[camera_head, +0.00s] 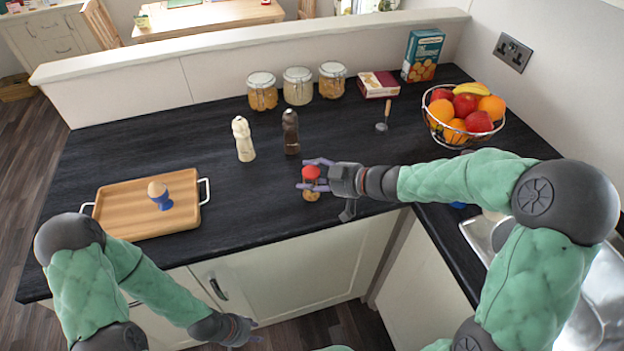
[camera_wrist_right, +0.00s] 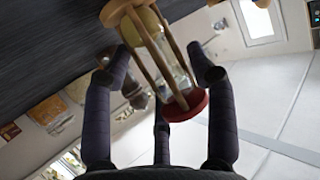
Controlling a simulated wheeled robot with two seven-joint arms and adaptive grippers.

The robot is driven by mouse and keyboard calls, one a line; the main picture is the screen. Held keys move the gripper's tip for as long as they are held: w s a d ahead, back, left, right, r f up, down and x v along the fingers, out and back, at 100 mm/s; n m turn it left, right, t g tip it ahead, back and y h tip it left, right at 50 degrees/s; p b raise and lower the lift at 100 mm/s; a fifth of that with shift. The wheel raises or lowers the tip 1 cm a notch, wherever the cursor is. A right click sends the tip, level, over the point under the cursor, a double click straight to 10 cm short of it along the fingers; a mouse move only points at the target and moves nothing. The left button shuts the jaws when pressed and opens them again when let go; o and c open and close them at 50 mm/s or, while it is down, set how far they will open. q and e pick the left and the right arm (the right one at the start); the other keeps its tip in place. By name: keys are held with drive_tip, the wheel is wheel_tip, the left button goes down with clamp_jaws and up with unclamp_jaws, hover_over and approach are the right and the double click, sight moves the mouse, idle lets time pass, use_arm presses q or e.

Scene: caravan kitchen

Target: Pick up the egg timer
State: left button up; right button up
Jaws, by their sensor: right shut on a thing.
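The egg timer (camera_head: 311,174) is a sandglass with a red cap, a wooden base and wooden posts. It is at the front of the dark worktop. My right gripper (camera_head: 316,176) is shut on it, fingers on either side. In the right wrist view the egg timer (camera_wrist_right: 158,50) sits tilted in the picture between the fingers (camera_wrist_right: 160,75), its glass and pale sand visible. I cannot tell if its base touches the worktop. My left gripper (camera_head: 256,331) hangs low in front of the cabinet doors, open and empty.
A light pepper mill (camera_head: 243,140) and a dark one (camera_head: 290,132) stand behind the egg timer. A wooden tray (camera_head: 130,210) with an egg in a blue cup (camera_head: 160,196) lies left. Jars (camera_head: 298,87), boxes (camera_head: 423,55) and a fruit basket (camera_head: 463,135) stand behind.

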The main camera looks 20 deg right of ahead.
sight(313, 171)
drive_tip(key=shift+r+p, duration=0.55)
drive_tip(key=shift+r, duration=0.05)
drive_tip(key=r+p, duration=0.2)
drive_tip(key=r, duration=0.1)
drive_tip(key=shift+s+r, duration=0.2)
drive_tip(key=shift+s, duration=0.2)
drive_tip(key=s+a+r+p, duration=0.1)
drive_tip(key=s+r+p, duration=1.2)
drive_tip(key=r+p, duration=0.1)
drive_tip(key=shift+a+r, duration=0.15)
drive_tip(key=shift+s, duration=0.1)
